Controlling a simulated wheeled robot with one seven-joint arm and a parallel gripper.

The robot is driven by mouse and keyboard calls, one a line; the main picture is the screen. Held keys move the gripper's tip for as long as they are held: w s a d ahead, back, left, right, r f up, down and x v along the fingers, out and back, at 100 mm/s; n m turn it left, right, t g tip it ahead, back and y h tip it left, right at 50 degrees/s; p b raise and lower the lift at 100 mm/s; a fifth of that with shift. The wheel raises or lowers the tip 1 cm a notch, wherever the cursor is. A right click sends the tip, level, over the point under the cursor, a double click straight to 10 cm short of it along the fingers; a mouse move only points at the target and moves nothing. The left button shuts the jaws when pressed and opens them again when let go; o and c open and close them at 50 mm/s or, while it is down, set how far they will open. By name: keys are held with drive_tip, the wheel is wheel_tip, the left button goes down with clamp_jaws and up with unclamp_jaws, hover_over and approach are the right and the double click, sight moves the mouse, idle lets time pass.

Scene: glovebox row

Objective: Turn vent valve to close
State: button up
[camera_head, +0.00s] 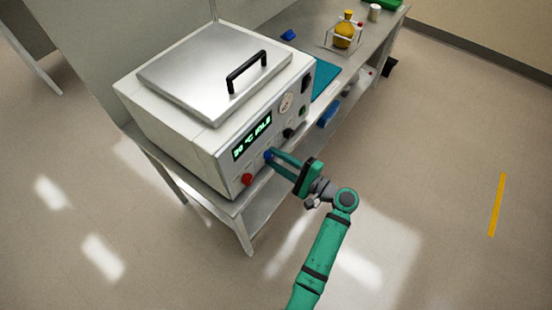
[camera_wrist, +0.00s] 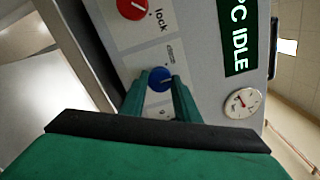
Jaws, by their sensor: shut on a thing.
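The vent valve appears to be the small blue knob (camera_wrist: 160,79) on the front panel of a white box-shaped machine (camera_head: 170,125). In the head view the blue knob (camera_head: 268,155) sits between the red knob and a black knob. My gripper (camera_wrist: 160,88) is at the panel with its two green fingers on either side of the blue knob, shut on it. In the head view my gripper (camera_head: 272,156) reaches the panel from the lower right. The knob has a light pointer mark. Its small printed label is too small to read.
A red knob (camera_wrist: 132,8) marked "lock" is beside the blue one. The panel has a green display (camera_head: 252,136) reading IDLE, a round gauge (camera_head: 286,103) and a black knob (camera_head: 288,133). A yellow flask (camera_head: 344,35) stands farther along the bench.

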drive_tip(key=n, duration=0.3)
drive_tip(key=shift+n, duration=0.4)
drive_tip(key=shift+s+f+n, duration=0.1)
drive_tip(key=shift+n, duration=2.1)
drive_tip(key=o, duration=1.1)
drive_tip(key=shift+c, duration=0.2)
drive_tip(key=v, duration=1)
drive_tip(key=shift+s+d, duration=0.2)
drive_tip(key=shift+d, duration=0.15)
